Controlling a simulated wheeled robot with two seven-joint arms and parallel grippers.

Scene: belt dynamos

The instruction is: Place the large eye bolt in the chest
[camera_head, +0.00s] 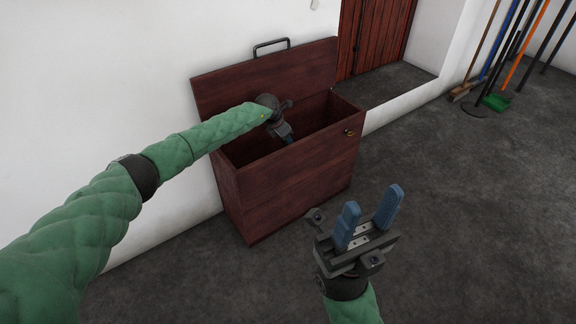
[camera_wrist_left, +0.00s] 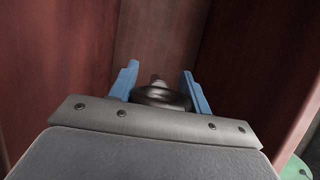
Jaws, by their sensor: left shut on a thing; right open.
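The chest (camera_head: 298,186) is a dark red wooden box standing against the white wall with its lid (camera_head: 266,77) open. My left arm reaches over it, and my left gripper (camera_head: 289,140) points down into the chest opening. In the left wrist view the blue fingers of my left gripper (camera_wrist_left: 160,88) are shut on the large eye bolt (camera_wrist_left: 161,94), a dark metal piece with a rounded body. Chest walls surround it in that view. In the head view the bolt is hidden. My right gripper (camera_head: 368,218) is open and empty, in front of the chest to the right.
A reddish wooden door (camera_head: 380,35) is behind the chest. Several brooms and poles, one with a green head (camera_head: 496,102), lean at the far right. The dark floor (camera_head: 470,220) to the right is clear.

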